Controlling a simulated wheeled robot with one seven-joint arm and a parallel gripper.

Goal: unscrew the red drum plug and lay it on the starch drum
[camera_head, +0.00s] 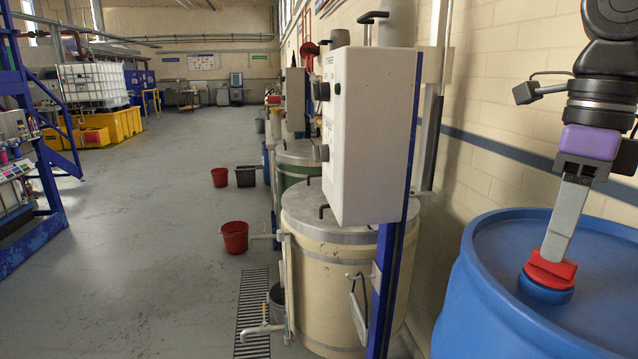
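The blue starch drum (480,300) stands at the lower right, cut off by the picture's edges. The red drum plug (552,275) sits over a round blue fitting (545,290) on the drum's top. My gripper (557,253) comes down from above, with a purple and black body and a long grey finger. The finger's tip overlaps the upper part of the plug and looks to be at it. I see the fingers side-on as one, so the gap between them is hidden. I cannot tell whether they grip the plug.
A white control box (370,140) on a blue post (388,285) stands left of the drum. Behind it is a cream vat (335,265) with a metal lid. The brick wall (500,90) runs close behind the drum.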

